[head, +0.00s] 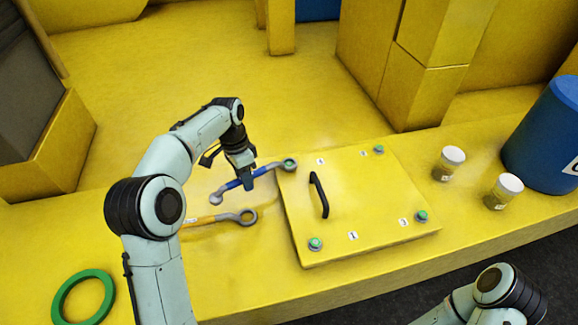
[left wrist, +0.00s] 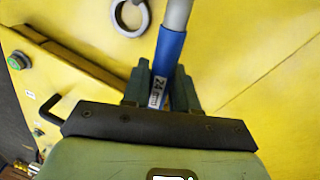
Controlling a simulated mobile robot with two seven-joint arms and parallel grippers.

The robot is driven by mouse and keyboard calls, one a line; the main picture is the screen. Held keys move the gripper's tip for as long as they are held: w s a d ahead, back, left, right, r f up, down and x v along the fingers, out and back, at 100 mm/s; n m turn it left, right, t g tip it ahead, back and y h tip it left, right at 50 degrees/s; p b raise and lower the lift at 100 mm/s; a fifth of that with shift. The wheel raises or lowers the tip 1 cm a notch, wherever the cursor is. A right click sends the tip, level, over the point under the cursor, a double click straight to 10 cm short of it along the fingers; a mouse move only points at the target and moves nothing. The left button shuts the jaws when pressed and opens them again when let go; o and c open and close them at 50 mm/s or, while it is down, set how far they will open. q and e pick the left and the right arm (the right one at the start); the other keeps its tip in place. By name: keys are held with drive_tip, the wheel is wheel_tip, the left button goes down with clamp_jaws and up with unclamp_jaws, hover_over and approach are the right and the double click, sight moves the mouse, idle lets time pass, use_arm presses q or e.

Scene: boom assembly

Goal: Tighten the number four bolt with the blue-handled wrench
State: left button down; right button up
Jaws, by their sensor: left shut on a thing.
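The blue-handled wrench (head: 233,185) lies across the back left corner of the yellow panel (head: 370,200). My left gripper (head: 248,184) is shut on its blue handle. Its right ring end (head: 289,164) is at the panel's back left bolt, with green showing inside the ring; whether it is fully seated I cannot tell. The label by that corner is too small to read surely. In the left wrist view the blue handle (left wrist: 170,50) is between the fingers (left wrist: 163,92); the ring end at the bolt is hidden there. My right gripper is out of view.
An orange-handled wrench (head: 205,219) lies in front of the blue one. Other green bolts sit at the panel corners (head: 315,243), with a black handle (head: 318,194) on top. Two jars (head: 448,164) and a blue barrel (head: 545,135) stand right. A green ring (head: 82,298) lies front left.

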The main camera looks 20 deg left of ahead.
use_arm(q)
wheel_tip(320, 180, up, 2)
drive_tip(key=shift+p, duration=0.3)
drive_tip(key=shift+w+r, duration=0.15)
drive_tip(key=shift+r, duration=0.2)
drive_tip(key=shift+s+r, duration=0.2)
drive_tip(key=shift+r, duration=0.35)
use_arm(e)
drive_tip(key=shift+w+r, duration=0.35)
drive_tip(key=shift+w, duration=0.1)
use_arm(q)
drive_tip(key=shift+w+r, duration=0.1)
drive_tip(key=shift+r, duration=1.4)
